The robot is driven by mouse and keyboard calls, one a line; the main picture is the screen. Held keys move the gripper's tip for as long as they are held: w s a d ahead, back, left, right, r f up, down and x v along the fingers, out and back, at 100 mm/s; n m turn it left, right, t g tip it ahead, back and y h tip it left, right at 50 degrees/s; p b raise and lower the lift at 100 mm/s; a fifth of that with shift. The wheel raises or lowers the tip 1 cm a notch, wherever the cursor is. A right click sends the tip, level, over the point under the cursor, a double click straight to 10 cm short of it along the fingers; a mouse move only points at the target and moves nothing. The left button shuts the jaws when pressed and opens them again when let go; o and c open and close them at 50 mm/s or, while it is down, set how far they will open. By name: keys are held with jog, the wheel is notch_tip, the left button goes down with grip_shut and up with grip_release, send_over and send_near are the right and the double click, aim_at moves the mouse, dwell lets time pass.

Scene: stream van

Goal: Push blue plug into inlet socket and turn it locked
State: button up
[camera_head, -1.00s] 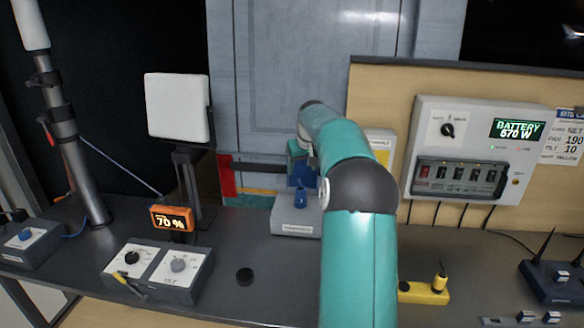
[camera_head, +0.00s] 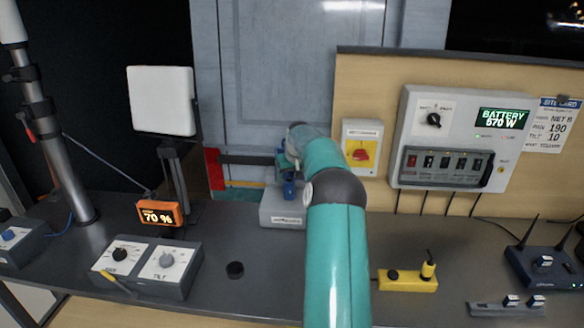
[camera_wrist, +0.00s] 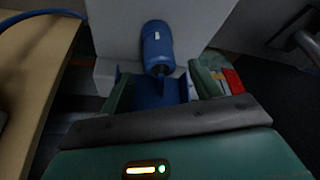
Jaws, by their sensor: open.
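A blue cylindrical plug (camera_head: 289,190) stands on a pale grey box (camera_head: 275,212) at the back of the bench. In the wrist view the blue cylinder (camera_wrist: 157,45) lies just beyond my gripper (camera_wrist: 160,88), its dark end facing the fingers. My gripper's green fingers are apart. Another blue piece (camera_wrist: 158,93) shows between them; I cannot tell whether it touches them. In the head view my gripper (camera_head: 286,162) is right above and behind the plug, partly hidden by my arm. I cannot make out the inlet socket for certain.
A yellow box with a red rotary switch (camera_head: 361,148) and a grey battery panel (camera_head: 455,140) are on the right backboard. A yellow block (camera_head: 408,281) sits right of my arm.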

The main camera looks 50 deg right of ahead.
aim_at(289, 180)
jog(key=x, duration=0.5)
jog(key=shift+r, duration=0.1)
jog(key=c, duration=1.2)
jog(key=shift+a+n+t+y, duration=0.15)
jog(key=shift+n+y, duration=0.15)
jog(key=shift+n, duration=0.5)
jog(key=shift+n+t+y, duration=0.15)
jog(key=shift+n+y, duration=0.15)
jog(key=shift+n, duration=0.5)
jog(key=shift+c, duration=0.2)
jog(key=n+y, duration=0.1)
jog(key=n, duration=0.2)
jog(key=shift+a, duration=0.1)
jog(key=o, duration=1.2)
jog(key=shift+o, duration=0.2)
